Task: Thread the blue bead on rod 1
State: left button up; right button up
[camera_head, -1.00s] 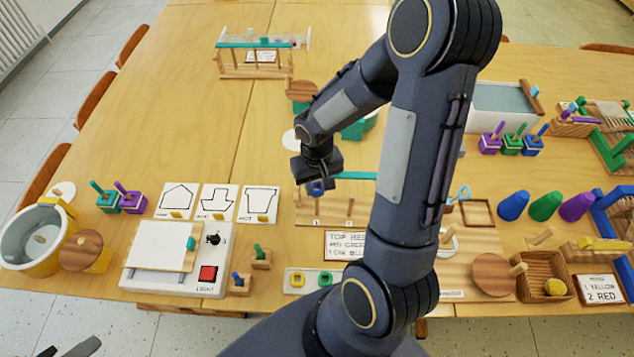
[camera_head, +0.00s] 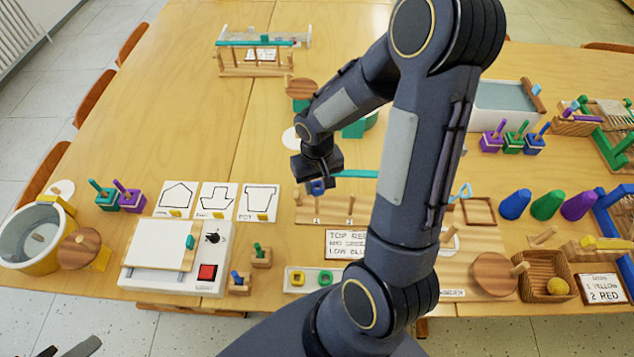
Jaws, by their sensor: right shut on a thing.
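My right gripper (camera_head: 316,178) points down over the wooden rod board (camera_head: 335,212) in the middle of the table. It is shut on the small blue bead (camera_head: 317,188), which sits at the top of rod 1 (camera_head: 317,205), above the label 1. I cannot tell whether the bead is around the rod or only over its tip. Rod 2 (camera_head: 350,207) stands bare to the right.
An instruction card (camera_head: 345,244) lies just in front of the rod board. A white light box (camera_head: 212,265) stands at left front. Blue, green and purple cones (camera_head: 546,205) stand at right. My right arm covers the table right of the board.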

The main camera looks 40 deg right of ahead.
jog(key=shift+f, duration=0.15)
dwell(0.4)
jog(key=shift+f+b, duration=0.3)
jog(key=shift+b, duration=0.2)
jog(key=shift+f, duration=0.15)
dwell(0.9)
jog(key=shift+f+b, duration=0.45)
jog(key=shift+b, duration=0.3)
jog(key=shift+f+b, duration=0.45)
jog(key=shift+b, duration=0.15)
dwell(0.7)
dwell(0.3)
jog(key=o, duration=1)
